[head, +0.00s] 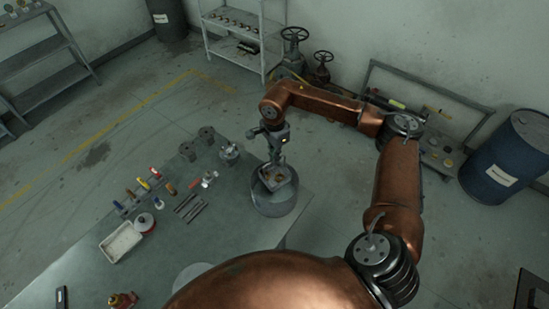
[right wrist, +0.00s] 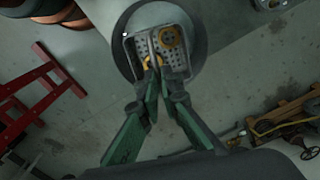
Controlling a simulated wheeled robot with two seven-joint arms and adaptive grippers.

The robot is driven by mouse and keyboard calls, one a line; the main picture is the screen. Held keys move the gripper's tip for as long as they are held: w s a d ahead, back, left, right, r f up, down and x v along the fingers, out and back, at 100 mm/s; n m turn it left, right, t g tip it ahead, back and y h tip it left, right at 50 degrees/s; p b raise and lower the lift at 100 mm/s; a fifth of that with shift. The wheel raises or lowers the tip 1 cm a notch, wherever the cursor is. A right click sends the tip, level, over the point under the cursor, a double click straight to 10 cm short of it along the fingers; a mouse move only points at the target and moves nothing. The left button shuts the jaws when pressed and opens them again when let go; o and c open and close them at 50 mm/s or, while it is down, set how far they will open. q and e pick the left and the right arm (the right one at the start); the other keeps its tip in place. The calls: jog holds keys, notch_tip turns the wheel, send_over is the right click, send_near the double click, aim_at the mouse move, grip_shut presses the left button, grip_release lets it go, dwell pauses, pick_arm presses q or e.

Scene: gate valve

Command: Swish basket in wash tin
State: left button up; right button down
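The wash tin (head: 273,205) is a round grey tin at the right edge of the workbench. The basket (head: 285,183) is a square perforated metal tray at the tin's mouth, with brass-coloured parts in it. The right wrist view shows the basket (right wrist: 178,58) within the tin's round outline (right wrist: 124,62); how deep it sits I cannot tell. My right gripper (head: 271,160) is above the tin. In the right wrist view its green fingers (right wrist: 157,80) close together on the basket's wire handle. My left gripper is not in view.
On the workbench (head: 190,240) lie a white tray (head: 120,242), a rack of coloured-handled tools (head: 139,195), dark rods (head: 189,206) and a metal fitting (head: 229,153). A blue drum (head: 505,155) stands on the floor at right. Bare bench lies left of the tin.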

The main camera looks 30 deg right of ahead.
jog(key=shift+r+p, duration=0.35)
jog(key=shift+r, duration=0.95)
jog(key=shift+a, duration=0.1)
